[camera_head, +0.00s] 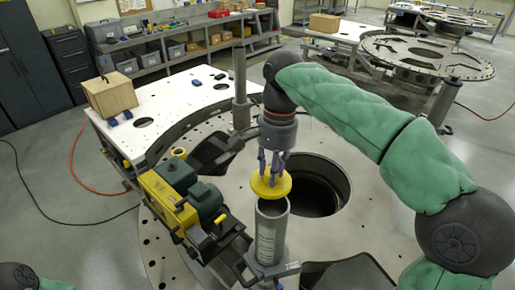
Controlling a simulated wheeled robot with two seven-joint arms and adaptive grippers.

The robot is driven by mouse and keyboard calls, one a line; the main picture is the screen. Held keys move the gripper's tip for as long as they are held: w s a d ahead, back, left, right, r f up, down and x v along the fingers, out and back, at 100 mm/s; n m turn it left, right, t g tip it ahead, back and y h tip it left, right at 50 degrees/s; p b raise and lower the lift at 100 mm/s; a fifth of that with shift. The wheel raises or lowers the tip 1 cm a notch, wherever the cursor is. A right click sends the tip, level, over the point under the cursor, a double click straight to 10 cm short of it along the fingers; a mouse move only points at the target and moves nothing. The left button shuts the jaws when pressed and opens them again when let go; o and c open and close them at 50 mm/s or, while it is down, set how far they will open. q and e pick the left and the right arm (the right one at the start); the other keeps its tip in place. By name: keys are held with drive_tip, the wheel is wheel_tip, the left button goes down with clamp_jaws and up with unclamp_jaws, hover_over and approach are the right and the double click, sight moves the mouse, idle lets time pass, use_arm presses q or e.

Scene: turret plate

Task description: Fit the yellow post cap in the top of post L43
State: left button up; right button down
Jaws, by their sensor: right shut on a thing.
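The yellow post cap (270,188) is a round disc held in my right gripper (271,170), whose fingers are shut on it from above. The cap is roughly level. A grey upright post (270,238) with an open top stands just below it, its vertical lettering too small to read. The cap shows just above and slightly behind the post's open mouth; whether it touches the rim I cannot tell. A bit of my left arm shows at the bottom left corner; its gripper is out of view.
The post stands on a round turret plate (339,240) beside a large hole (317,190). A yellow and green machine (178,195) sits to the left. Another grey post (240,90) stands behind.

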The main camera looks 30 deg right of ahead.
sight(275, 189)
drive_tip(key=shift+s+r, duration=0.1)
drive_tip(key=shift+s+f, duration=0.3)
drive_tip(key=shift+s, duration=0.6)
drive_tip(key=shift+s+f, duration=0.1)
drive_tip(key=shift+f, duration=0.25)
drive_tip(key=f, duration=0.1)
drive_tip(key=w+f+b, duration=0.1)
drive_tip(key=f, duration=0.1)
drive_tip(key=shift+w, duration=0.15)
drive_tip(key=shift+f+b, duration=0.25)
drive_tip(key=shift+b, duration=0.05)
drive_tip(key=shift+s+f, duration=0.25)
drive_tip(key=shift+s, duration=0.1)
use_arm(q)
drive_tip(key=shift+s+f, duration=0.5)
drive_tip(key=shift+f, duration=0.35)
use_arm(e)
drive_tip(key=shift+w+f, duration=0.1)
use_arm(q)
drive_tip(key=shift+w, duration=0.1)
use_arm(e)
drive_tip(key=shift+w, duration=0.1)
